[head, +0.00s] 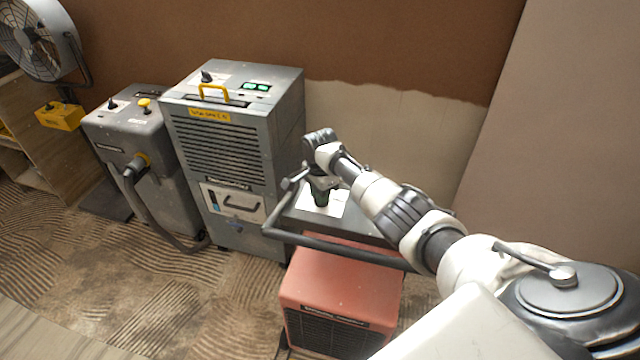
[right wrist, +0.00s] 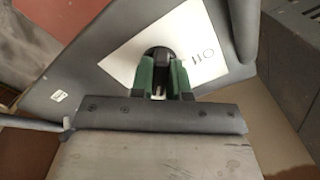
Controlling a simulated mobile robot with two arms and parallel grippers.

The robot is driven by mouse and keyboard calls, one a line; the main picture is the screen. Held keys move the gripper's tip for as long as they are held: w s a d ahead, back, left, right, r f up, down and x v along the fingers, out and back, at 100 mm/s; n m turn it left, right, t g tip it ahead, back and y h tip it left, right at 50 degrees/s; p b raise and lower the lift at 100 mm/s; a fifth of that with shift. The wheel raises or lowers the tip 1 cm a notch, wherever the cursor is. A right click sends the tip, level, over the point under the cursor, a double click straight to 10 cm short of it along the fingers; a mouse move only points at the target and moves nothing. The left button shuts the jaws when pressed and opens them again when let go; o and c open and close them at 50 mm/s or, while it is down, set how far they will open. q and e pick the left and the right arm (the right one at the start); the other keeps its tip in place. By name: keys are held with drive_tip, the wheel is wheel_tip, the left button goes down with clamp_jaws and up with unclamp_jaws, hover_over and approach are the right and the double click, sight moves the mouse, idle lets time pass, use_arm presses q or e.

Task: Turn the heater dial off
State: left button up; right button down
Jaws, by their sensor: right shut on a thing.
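The heater (head: 340,285) is a red box with a dark grille at the front of the head view. A dark sloped panel with a white label (head: 337,203) is above its body. In the right wrist view the label (right wrist: 125,57) carries small dark marks beside the black dial (right wrist: 157,56). My right gripper (head: 320,196) reaches down onto the panel from the right. Its green fingers (right wrist: 160,72) are shut on the dial, which they partly hide. The dial's pointer position cannot be made out. My left gripper is not in view.
A grey dehumidifier (head: 225,150) with a yellow handle stands left of the heater. A smaller grey machine with a hose (head: 140,150) is further left, then a fan (head: 35,40) and a yellow box (head: 60,116). A dark tubular bar (head: 330,247) runs around the heater's panel.

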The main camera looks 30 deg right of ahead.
drive_tip(key=n+p, duration=0.2)
drive_tip(key=n, duration=0.2)
drive_tip(key=shift+s+n, duration=0.1)
drive_tip(key=shift+n, duration=0.2)
drive_tip(key=n+p, duration=0.1)
drive_tip(key=n, duration=0.3)
drive_tip(key=shift+s+n, duration=0.1)
drive_tip(key=shift+n, duration=0.2)
drive_tip(key=n, duration=0.5)
drive_tip(key=shift+d+p, duration=0.15)
drive_tip(key=shift+p, duration=0.15)
drive_tip(key=n, duration=0.5)
drive_tip(key=shift+d, duration=0.1)
drive_tip(key=shift+n, duration=0.5)
drive_tip(key=c, duration=1.1)
unclamp_jaws()
drive_tip(key=shift+r, duration=0.1)
